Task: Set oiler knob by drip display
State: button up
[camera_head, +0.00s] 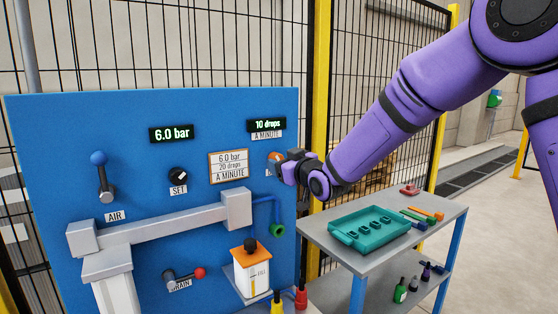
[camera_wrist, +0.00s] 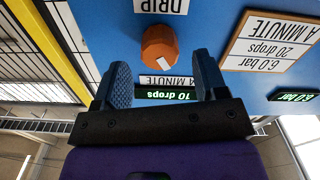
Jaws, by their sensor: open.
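The orange oiler knob (camera_head: 272,157) is on the blue panel, partly hidden by my gripper (camera_head: 284,166). In the wrist view, which is upside down, the knob (camera_wrist: 159,45) has a pale mark toward its lower right, and a DRIP label (camera_wrist: 162,6) is beside it. My gripper (camera_wrist: 163,78) is open, its fingers on either side of the knob's line; the knob appears just beyond the fingertips, and contact cannot be told. The drip display (camera_head: 267,124) reads 10 drops. The plate (camera_head: 229,165) reads 6.0 bar, 20 drops a minute.
The pressure display (camera_head: 171,133) reads 6.0 bar. A black SET knob (camera_head: 179,177), blue AIR lever (camera_head: 102,178) and red DRAIN lever (camera_head: 184,275) are on the panel (camera_head: 50,130). An oil reservoir (camera_head: 252,272) stands below. A cart (camera_head: 400,250) with a teal tray (camera_head: 345,238) is right.

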jog(key=shift+x, duration=1.4)
jog(key=c, duration=0.9)
jog(key=shift+m, duration=0.3)
